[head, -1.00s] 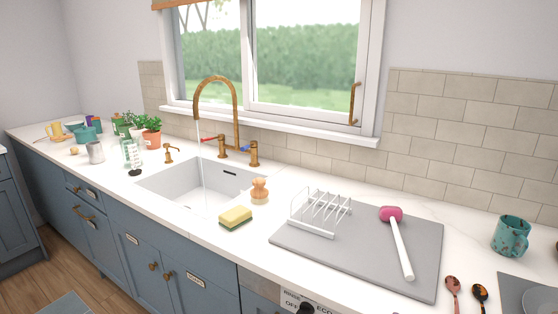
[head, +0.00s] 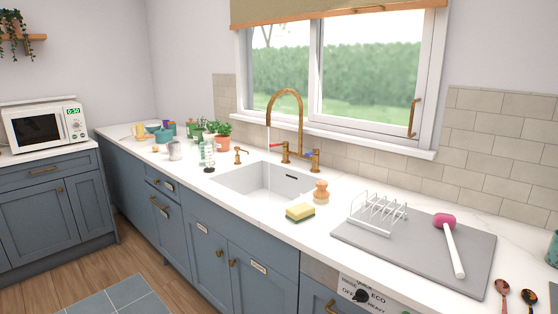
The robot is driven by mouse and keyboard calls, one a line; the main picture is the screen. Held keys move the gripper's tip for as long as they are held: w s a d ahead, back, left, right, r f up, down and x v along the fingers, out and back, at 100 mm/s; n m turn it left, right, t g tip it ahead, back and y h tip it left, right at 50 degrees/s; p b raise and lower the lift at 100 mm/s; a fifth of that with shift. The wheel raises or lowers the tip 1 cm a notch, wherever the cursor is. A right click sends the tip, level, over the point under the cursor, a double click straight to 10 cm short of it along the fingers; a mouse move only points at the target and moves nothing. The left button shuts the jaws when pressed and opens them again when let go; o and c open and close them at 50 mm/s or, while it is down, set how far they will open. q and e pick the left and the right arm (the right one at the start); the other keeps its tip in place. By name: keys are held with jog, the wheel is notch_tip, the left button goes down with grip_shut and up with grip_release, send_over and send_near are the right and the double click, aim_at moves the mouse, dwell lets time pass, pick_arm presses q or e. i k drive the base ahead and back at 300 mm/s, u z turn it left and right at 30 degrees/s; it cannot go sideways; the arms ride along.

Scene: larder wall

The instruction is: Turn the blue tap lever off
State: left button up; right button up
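The blue tap lever (head: 306,154) is on the right-hand post of the brass tap (head: 300,112) behind the white sink (head: 250,183). A red lever (head: 277,147) is on the left-hand post. A thin stream of water (head: 268,160) falls from the spout into the sink. Neither of my grippers is in the head view.
A yellow sponge (head: 300,212) and wooden brush (head: 321,190) stand right of the sink. A grey mat (head: 470,262) holds a white rack (head: 378,213) and pink-headed brush (head: 446,221). Plants (head: 221,130), a soap pump (head: 239,156) and a glass bottle (head: 208,152) stand to the left.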

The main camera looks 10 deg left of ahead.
aim_at(316, 151)
jog(key=u, duration=1.85)
jog(key=i, duration=2.25)
jog(key=z, duration=3.05)
